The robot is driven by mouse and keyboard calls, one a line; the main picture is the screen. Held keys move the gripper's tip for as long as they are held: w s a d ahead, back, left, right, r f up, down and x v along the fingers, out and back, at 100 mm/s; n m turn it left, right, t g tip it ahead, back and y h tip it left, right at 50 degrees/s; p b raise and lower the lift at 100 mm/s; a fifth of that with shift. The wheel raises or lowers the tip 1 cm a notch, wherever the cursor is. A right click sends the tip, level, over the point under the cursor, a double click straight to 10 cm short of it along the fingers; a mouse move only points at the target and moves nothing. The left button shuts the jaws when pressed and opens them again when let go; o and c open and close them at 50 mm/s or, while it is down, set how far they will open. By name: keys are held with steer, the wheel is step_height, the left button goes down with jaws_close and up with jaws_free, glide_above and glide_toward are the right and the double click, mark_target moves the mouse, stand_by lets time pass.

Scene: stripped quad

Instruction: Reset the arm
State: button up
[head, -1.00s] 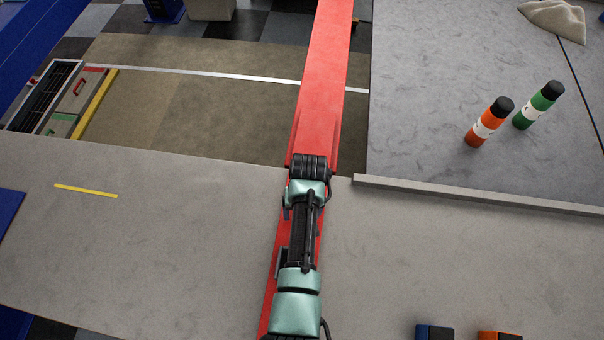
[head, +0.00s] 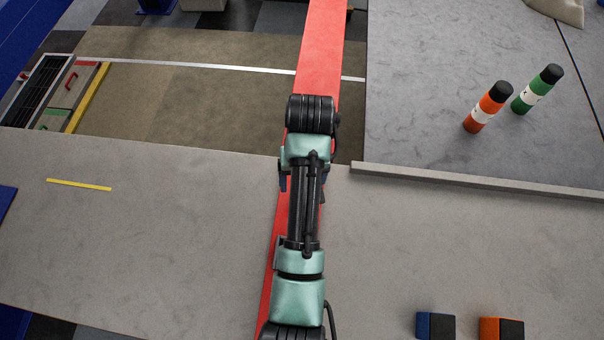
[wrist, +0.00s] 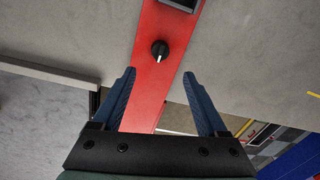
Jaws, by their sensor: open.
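My gripper (wrist: 160,88) is open and empty in the wrist view, its two blue fingers spread wide. Between and beyond the fingers a red beam (wrist: 150,85) shows, with a black knob (wrist: 160,49) on it. In the head view my arm stretches up the middle over the red beam (head: 321,50). There the gripper is mostly hidden under the arm; only small blue parts show beside the wrist.
An orange bottle (head: 488,107) and a green bottle (head: 538,90) stand on the grey surface at right, behind a raised ledge (head: 470,180). Blue (head: 427,325) and orange (head: 490,328) blocks lie at the lower right. A yellow strip (head: 79,184) lies left. The grey surface around the arm is clear.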

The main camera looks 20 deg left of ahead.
steer(key=shift+r, duration=0.8)
steer(key=w+r+m+t+y+b, duration=0.1)
steer(key=w+r+t+y+b, duration=0.15)
steer(key=w+r+t, duration=0.85)
steer(key=w+d+r+m+t+b, duration=0.1)
steer(key=w+d+r+t, duration=0.15)
steer(key=r, duration=0.85)
steer(key=w+d+r+m+t+b, duration=0.1)
steer(key=w+d+r+t, duration=0.15)
steer(key=r, duration=0.75)
steer(key=s+d+r+m+t+h+b, duration=0.1)
steer(key=s+d+r+t, duration=0.2)
steer(key=s+r+t, duration=0.2)
steer(key=s+d+r+m+t+h+b, duration=0.1)
steer(key=s+d+r+t, duration=0.3)
steer(key=s+r, duration=0.7)
step_height(320, 180, up, 8)
steer(key=t+h, duration=0.1)
steer(key=t, duration=0.1)
steer(key=shift+s+m+t, duration=0.2)
steer(key=shift+m+t, duration=0.1)
